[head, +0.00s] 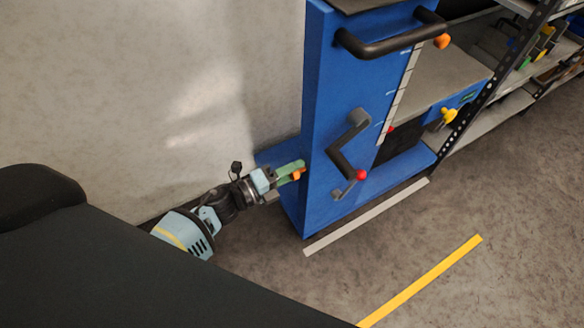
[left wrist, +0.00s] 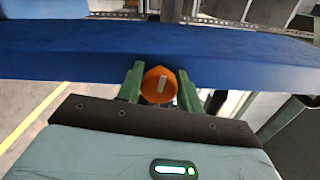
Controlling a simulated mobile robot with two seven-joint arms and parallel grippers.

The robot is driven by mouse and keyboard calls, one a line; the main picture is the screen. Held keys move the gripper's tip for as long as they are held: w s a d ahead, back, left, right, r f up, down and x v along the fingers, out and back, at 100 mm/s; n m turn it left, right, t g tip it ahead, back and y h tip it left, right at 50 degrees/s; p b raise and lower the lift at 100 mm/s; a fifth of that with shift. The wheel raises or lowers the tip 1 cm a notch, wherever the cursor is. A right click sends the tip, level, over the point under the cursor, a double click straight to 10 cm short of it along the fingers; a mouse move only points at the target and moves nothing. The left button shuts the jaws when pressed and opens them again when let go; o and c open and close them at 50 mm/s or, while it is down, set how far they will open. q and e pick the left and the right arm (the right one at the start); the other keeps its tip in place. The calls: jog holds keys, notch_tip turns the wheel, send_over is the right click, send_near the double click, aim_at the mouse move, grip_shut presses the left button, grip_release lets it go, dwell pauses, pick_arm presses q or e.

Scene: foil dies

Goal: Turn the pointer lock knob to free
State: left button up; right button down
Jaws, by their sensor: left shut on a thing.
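In the head view my left gripper (head: 290,172) reaches in from the left to the left side of the blue machine (head: 315,110). Its green fingers are at an orange knob (head: 297,175) low on that side. In the left wrist view the orange knob (left wrist: 158,86) sits between the two green fingers (left wrist: 160,88), close below the blue panel edge. The knob is round with a pale line, roughly upright in that picture. My left gripper is shut on the knob. Any markings around the knob are not visible. My right gripper is not in view.
Shelving (head: 500,110) stands to the right. The floor with its yellow stripe (head: 420,282) is clear.

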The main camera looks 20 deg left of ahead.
pick_arm(q)
jog(key=shift+n, duration=0.9)
jog(key=shift+f+p, duration=0.1)
jog(key=shift+p, duration=0.2)
jog(key=o, duration=1)
jog(key=shift+c, duration=0.2)
jog(key=v, duration=0.8)
